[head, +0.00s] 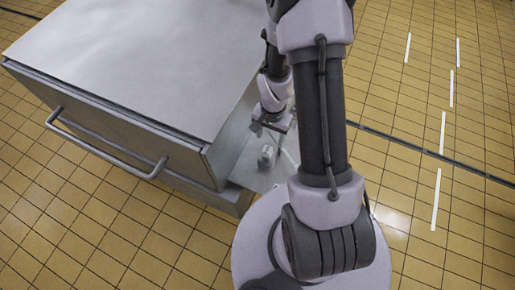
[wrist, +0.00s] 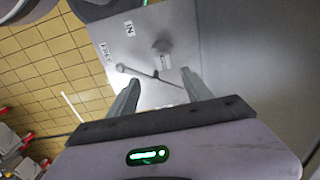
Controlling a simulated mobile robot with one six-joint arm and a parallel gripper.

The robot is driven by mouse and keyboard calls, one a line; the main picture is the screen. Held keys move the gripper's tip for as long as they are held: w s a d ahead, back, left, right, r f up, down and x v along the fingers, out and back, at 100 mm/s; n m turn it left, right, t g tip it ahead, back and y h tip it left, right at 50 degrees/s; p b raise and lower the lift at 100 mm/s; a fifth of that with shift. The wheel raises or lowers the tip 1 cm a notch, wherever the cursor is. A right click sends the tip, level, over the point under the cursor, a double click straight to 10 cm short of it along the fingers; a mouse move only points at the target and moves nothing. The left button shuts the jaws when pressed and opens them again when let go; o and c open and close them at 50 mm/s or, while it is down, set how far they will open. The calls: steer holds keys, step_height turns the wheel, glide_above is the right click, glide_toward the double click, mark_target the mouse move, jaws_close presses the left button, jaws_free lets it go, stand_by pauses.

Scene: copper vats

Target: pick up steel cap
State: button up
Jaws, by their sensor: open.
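A small grey steel cap (wrist: 162,52) stands on a pale metal shelf (wrist: 215,22) in the wrist view, beyond my fingertips and roughly between them. In the head view a small light grey piece, which looks like the same cap (head: 266,157), sits on the low shelf beside the cabinet. My gripper (wrist: 160,78) is open, with its two fingers apart and nothing between them.
A thin rod with a round end (wrist: 138,72) lies on the shelf beside the cap. Labels, one reading "IN" (wrist: 129,29), are on the shelf surface. A large steel cabinet (head: 140,60) with a bar handle (head: 105,150) stands left of my arm. Tiled floor is open at right.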

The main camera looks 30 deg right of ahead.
mark_target(267, 149)
step_height(267, 149, down, 7)
steer(key=shift+f+b, duration=0.1)
steer(key=shift+b, duration=0.9)
steer(key=f+b, duration=0.1)
steer(key=f, duration=0.2)
steer(key=f+b, duration=0.1)
steer(key=f, duration=0.1)
steer(key=shift+w+a+b, duration=0.2)
steer(key=shift+w+b, duration=0.1)
steer(key=shift+r, duration=0.1)
jaws_close()
